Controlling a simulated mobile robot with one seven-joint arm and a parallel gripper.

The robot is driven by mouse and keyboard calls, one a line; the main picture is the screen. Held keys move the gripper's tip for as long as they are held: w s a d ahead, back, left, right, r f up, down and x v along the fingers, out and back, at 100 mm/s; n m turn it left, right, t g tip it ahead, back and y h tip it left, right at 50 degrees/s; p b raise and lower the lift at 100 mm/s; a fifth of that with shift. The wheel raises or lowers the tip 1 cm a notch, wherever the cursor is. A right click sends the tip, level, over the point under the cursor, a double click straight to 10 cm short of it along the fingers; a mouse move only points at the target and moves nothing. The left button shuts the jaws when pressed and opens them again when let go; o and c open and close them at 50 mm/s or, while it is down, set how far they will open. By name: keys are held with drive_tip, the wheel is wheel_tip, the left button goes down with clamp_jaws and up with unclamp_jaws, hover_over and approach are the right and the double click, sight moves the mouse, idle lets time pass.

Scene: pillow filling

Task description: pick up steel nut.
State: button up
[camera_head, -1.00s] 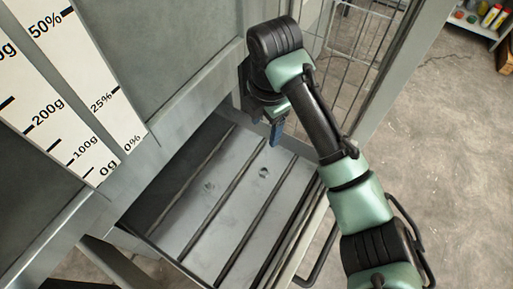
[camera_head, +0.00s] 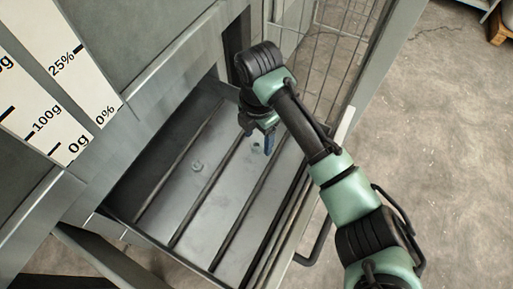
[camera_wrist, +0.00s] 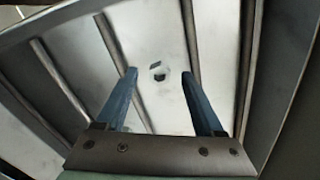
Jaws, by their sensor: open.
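A small steel nut (camera_head: 256,148) lies on the grey slatted metal tray (camera_head: 225,205), just by my fingertips in the head view. A second small nut (camera_head: 197,166) lies farther left on the tray, between two dark ribs. My gripper (camera_head: 257,143) is open, with blue fingers pointing down over the tray. In the wrist view, one nut (camera_wrist: 158,72) with a dark hole appears between the two open fingertips of my gripper (camera_wrist: 159,74), and nothing is held. I cannot tell how far above the nut the fingertips are.
Raised dark ribs (camera_head: 195,206) run along the tray. A grey machine wall with white scale strips (camera_head: 88,85) stands at the left. A wire mesh panel (camera_head: 335,55) stands behind my gripper. Bare concrete floor (camera_head: 440,150) is at the right.

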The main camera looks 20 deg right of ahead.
drive_tip(key=shift+f, duration=0.85)
drive_tip(key=shift+r, duration=0.1)
drive_tip(key=shift+c, duration=0.2)
clamp_jaws()
drive_tip(key=shift+r, duration=0.15)
